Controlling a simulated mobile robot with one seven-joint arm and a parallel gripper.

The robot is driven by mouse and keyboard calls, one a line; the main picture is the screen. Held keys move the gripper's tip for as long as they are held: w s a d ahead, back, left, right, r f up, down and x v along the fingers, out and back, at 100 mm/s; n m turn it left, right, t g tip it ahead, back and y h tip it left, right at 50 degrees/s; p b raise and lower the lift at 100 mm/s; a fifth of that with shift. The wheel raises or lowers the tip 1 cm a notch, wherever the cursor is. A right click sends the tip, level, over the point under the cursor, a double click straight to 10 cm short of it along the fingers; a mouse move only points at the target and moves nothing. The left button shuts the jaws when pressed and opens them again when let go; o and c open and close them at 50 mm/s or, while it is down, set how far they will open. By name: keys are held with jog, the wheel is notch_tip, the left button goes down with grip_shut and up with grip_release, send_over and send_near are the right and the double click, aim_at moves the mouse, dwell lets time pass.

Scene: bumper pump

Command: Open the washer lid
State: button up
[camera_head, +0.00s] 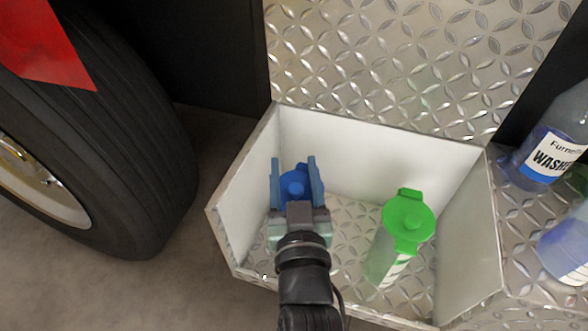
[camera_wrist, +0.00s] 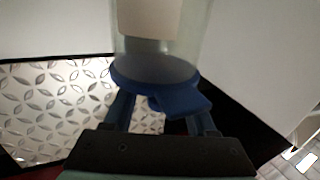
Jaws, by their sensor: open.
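A container with a blue lid (camera_head: 295,187) stands in the left part of the open metal box. The blue lid also shows in the wrist view (camera_wrist: 155,91), with a pale, clear body and a label patch above it in the picture; no wording is readable. My gripper (camera_head: 294,164) is open, its two blue-grey fingers to the left and right of the lid. In the wrist view my gripper (camera_wrist: 163,108) has a finger on each side of the lid, and a blue tab sticks out toward the right finger. I cannot tell whether the fingers touch the lid.
A green-lidded container (camera_head: 407,222) stands right of my gripper in the box (camera_head: 378,155), which has white walls. A bottle labelled WASHER (camera_head: 550,145) and another bottle (camera_head: 570,245) stand outside to the right. A large tyre (camera_head: 125,140) is at left.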

jog(key=shift+c, duration=0.4)
grip_shut()
dwell(0.9)
